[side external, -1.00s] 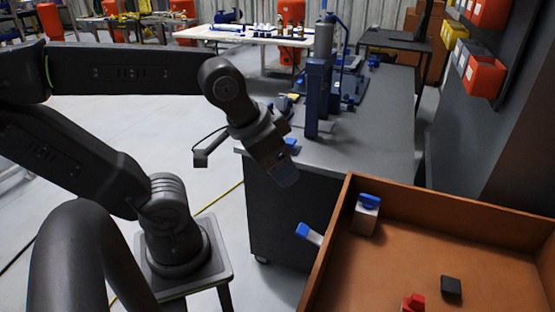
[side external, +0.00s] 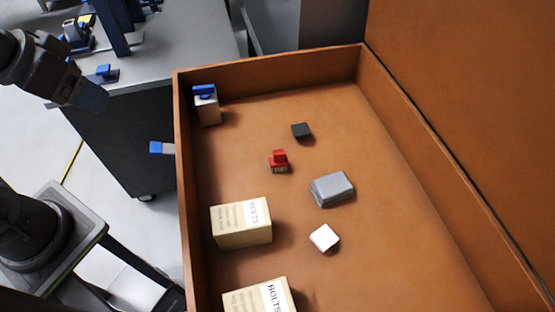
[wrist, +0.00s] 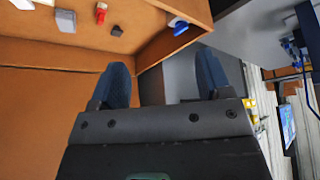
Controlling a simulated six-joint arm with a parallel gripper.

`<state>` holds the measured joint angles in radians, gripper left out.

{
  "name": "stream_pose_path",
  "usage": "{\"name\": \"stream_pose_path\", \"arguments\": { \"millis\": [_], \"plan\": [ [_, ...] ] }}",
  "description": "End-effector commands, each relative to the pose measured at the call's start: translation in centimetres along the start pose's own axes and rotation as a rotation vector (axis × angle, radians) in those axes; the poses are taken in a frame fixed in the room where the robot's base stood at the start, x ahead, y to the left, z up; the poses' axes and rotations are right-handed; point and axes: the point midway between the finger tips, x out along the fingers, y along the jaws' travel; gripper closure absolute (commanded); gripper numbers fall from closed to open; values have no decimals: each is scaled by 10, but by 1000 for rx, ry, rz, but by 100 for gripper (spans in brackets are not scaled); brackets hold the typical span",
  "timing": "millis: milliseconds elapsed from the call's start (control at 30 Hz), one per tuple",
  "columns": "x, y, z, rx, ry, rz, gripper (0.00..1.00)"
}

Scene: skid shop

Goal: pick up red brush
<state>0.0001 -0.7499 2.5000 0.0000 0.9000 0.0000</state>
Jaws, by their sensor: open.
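My gripper (side external: 92,98) is at the upper left of the side view, outside the bin and well apart from the brush. In the wrist view my two blue-tipped fingers (wrist: 162,75) are spread with nothing between them.
Around the brush are a black block (side external: 301,131), a grey block (side external: 332,190), a white block (side external: 324,238) and cardboard bolt boxes (side external: 240,223). A blue-topped pale block (side external: 207,105) stands in the far left corner. The bin's left wall (side external: 184,190) lies between gripper and brush.

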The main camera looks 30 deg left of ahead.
Motion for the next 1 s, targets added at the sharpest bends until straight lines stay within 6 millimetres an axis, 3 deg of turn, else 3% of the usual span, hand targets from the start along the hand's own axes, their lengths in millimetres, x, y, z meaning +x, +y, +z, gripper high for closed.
{"name": "stream_pose_path", "arguments": {
  "millis": [433, 533, 767, 867, 1000],
  "plan": [
    [0, 0, 0, 0, 0, 0, 29],
    [0, 0, 0, 0, 0, 0, 21],
    [0, 0, -1, 7, -2, 0, 21],
    [2, 3, -8, 75, -17, -1, 21],
    [11, 14, -33, 322, -68, 0, 21]
  ]
}}
